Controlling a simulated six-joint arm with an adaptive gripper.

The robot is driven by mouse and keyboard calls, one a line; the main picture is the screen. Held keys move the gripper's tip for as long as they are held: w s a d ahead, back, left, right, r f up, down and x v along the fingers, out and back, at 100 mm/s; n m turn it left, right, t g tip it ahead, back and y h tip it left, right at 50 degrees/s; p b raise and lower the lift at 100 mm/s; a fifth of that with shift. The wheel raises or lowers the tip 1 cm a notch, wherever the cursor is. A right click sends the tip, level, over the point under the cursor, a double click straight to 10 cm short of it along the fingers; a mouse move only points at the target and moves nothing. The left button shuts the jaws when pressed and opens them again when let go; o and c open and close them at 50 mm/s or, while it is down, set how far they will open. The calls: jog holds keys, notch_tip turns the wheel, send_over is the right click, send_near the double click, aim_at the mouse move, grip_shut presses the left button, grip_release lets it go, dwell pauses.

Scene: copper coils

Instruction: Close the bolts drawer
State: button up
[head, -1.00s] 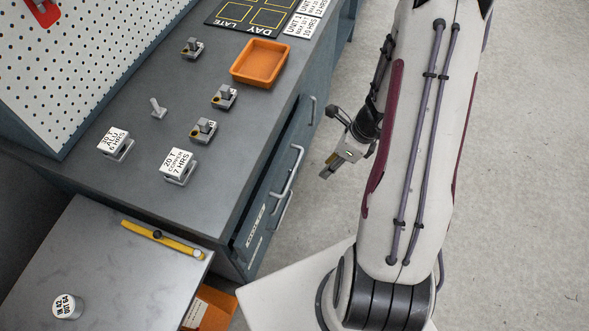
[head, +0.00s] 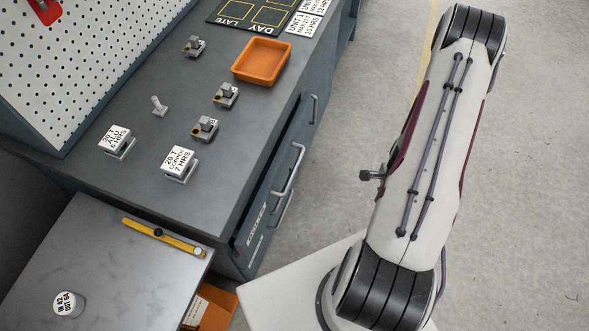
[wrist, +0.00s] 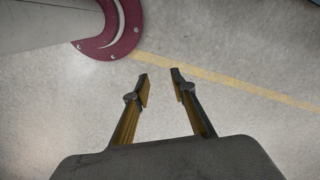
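The bench drawer (head: 268,200) at the bench's right side, in the head view, stands slightly out, with a dark gap along its top edge. Its front has a bar handle (head: 290,168) and a white label (head: 256,224) whose text I cannot read clearly. I cannot confirm from the label that it is the bolts drawer. My gripper (wrist: 160,82) shows in the wrist view with its two fingers apart, nothing between them, over bare floor. In the head view it is mostly hidden behind my arm, to the right of the drawer and clear of it.
The bench top (head: 150,195) holds an orange tray (head: 261,62), labelled blocks and several small metal parts. A lower handle (head: 281,212) and another handle (head: 313,108) are on the bench front. A side table (head: 110,270) stands front left. The floor (head: 345,130) beside the drawer is clear.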

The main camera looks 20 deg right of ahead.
notch_tip(320, 180, down, 3)
jog(key=d+n+t, duration=0.1)
jog(key=d+n, duration=0.1)
jog(key=n+t+y, duration=1)
jog(key=y, duration=0.1)
send_near(295, 170)
jog(key=x, duration=0.2)
jog(key=shift+a+f, duration=0.2)
jog(key=shift+f, duration=0.1)
jog(key=shift+w, duration=0.15)
jog(key=shift+x, duration=3.85)
